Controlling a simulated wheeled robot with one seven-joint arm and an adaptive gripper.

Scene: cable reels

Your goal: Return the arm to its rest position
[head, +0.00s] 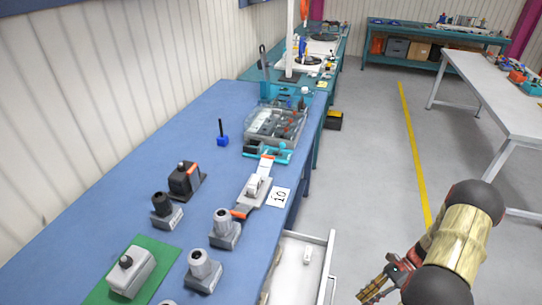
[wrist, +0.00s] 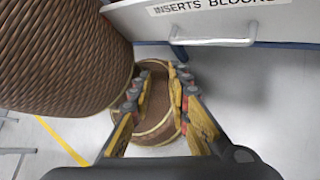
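My arm reaches in at the lower right of the head view, over the floor to the right of the blue bench. My gripper (head: 374,284) is at its end, beside the open drawer and apart from it. In the wrist view my gripper (wrist: 163,72) has its two yellow fingers apart, with no object clearly held between them. A round brown shape with a yellowish rim (wrist: 152,128) shows behind the fingers. I cannot tell what it is.
The blue bench (head: 105,205) carries several grey and black devices. A white drawer (head: 290,262) stands open at its right side; a labelled drawer front (wrist: 230,18) is close in the wrist view. A white table (head: 500,100) stands right. The floor between is clear.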

